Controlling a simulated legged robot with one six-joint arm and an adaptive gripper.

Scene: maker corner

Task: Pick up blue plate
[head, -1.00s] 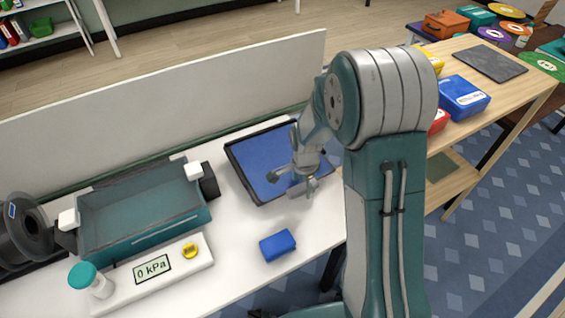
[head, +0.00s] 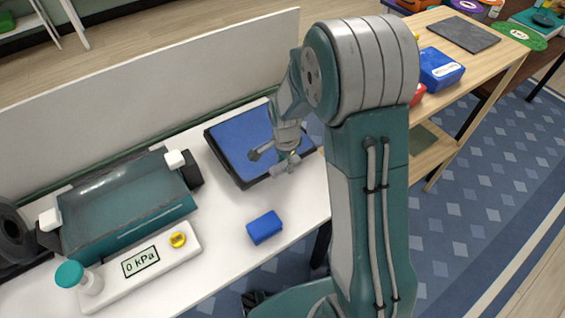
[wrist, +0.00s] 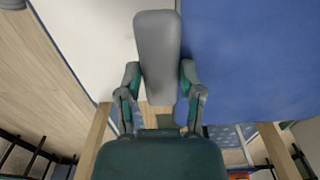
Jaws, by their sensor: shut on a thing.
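The blue plate (head: 240,138) is a flat, dark-blue panel at the black-rimmed tray (head: 222,168) on the white bench. My gripper (head: 283,166) is at the plate's near right edge, shut on it. The plate covers more of the tray's right rim and looks slightly raised, though the gap beneath is hard to see. In the wrist view the plate (wrist: 250,60) fills the upper right. A grey finger (wrist: 158,58) lies along its left edge and hides part of it.
A small blue block (head: 264,227) lies on the bench in front of the tray. A low white partition (head: 130,90) runs behind. A wooden shelf unit (head: 480,90) stands at the right.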

